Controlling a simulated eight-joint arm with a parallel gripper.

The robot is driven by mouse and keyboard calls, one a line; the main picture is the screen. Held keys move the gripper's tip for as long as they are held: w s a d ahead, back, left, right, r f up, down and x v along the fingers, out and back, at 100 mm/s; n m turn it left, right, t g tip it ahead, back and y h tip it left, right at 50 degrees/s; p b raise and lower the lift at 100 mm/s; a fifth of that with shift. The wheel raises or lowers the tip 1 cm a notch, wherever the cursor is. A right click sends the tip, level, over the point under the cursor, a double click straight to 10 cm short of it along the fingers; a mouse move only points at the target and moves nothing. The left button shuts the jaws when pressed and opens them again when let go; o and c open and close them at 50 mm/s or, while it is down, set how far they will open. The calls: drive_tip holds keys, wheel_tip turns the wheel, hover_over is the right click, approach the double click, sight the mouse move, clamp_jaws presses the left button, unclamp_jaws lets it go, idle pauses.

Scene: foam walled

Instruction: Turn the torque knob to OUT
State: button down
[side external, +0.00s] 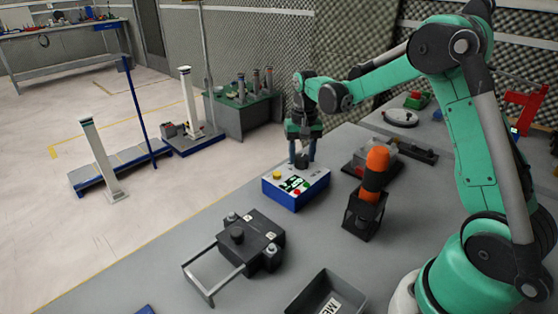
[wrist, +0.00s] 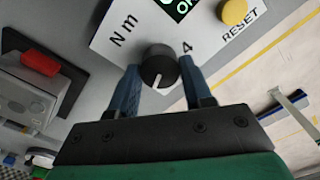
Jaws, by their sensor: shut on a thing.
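The torque knob (wrist: 159,67) is a black round knob with a white pointer line, on the white top panel of a blue box (side external: 295,187). The pointer line aims toward my gripper, at the bottom of the picture. My gripper (wrist: 159,78) has its two blue fingers on either side of the knob, shut on it. In the side view my gripper (side external: 303,158) points down at the box's far edge. No "OUT" mark is readable.
A black fixture with a grey handle (side external: 212,275) lies in front of the box. An orange-handled tool (side external: 376,172) stands in a black holder to the right. A grey bin (side external: 318,290) is at the front.

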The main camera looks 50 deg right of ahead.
sight(301, 158)
idle(0.4)
drive_tip(key=shift+c, duration=1.8)
unclamp_jaws()
drive_tip(key=shift+r, duration=2.85)
drive_tip(key=shift+a+r, duration=0.1)
drive_tip(key=shift+a, duration=0.05)
drive_tip(key=s+a+r+n+t, duration=0.2)
drive_tip(key=s+a+n+t, duration=0.5)
drive_tip(key=s+a, duration=0.4)
drive_tip(key=shift+a+r+n, duration=0.2)
drive_tip(key=shift+a+n, duration=0.2)
drive_tip(key=shift+a, duration=0.45)
